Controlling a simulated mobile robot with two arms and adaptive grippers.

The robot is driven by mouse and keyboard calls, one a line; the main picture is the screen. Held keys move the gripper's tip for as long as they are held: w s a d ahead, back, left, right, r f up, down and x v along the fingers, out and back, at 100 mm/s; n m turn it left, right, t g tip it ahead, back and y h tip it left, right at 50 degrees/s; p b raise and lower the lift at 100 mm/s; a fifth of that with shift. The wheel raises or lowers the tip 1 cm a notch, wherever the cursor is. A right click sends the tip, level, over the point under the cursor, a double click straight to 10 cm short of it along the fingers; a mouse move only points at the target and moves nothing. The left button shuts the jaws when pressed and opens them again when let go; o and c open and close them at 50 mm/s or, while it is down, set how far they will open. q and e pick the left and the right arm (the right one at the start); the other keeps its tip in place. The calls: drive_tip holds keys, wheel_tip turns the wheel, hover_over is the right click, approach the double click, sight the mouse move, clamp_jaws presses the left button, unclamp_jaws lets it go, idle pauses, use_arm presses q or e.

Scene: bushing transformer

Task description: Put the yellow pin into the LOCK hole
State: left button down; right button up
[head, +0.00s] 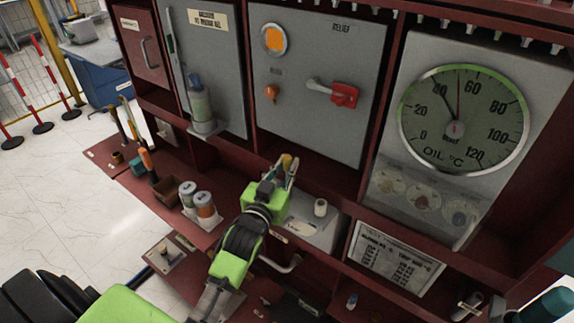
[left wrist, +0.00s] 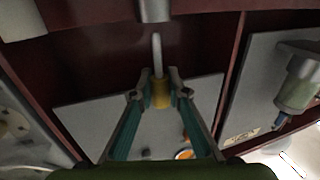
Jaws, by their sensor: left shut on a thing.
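My left gripper (head: 288,163) is shut on the yellow pin (head: 286,160), in front of the lower edge of the middle grey panel. In the left wrist view the fingertips (left wrist: 160,90) clasp the pin's yellow collar (left wrist: 160,95), and its thin grey shank (left wrist: 157,55) points away from the fingers. The shank's tip is free, close to a grey cylindrical part (left wrist: 154,10) at the top of that view. I cannot make out a LOCK label or its hole in either view. My right gripper is not recognisable in view.
The middle panel (head: 322,130) carries a red handle (head: 344,95) and an orange lamp (head: 274,39). An oil gauge (head: 463,118) is at right.

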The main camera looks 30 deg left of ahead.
use_arm(q)
drive_tip(key=shift+f+b, duration=1.8)
drive_tip(key=shift+f, duration=0.9)
drive_tip(key=c, duration=1.9)
unclamp_jaws()
drive_tip(key=shift+s, duration=0.1)
drive_tip(key=s, duration=0.4)
drive_tip(key=s+d, duration=0.1)
drive_tip(key=s, duration=0.6)
drive_tip(key=shift+s+d, duration=0.25)
drive_tip(key=shift+s, duration=0.15)
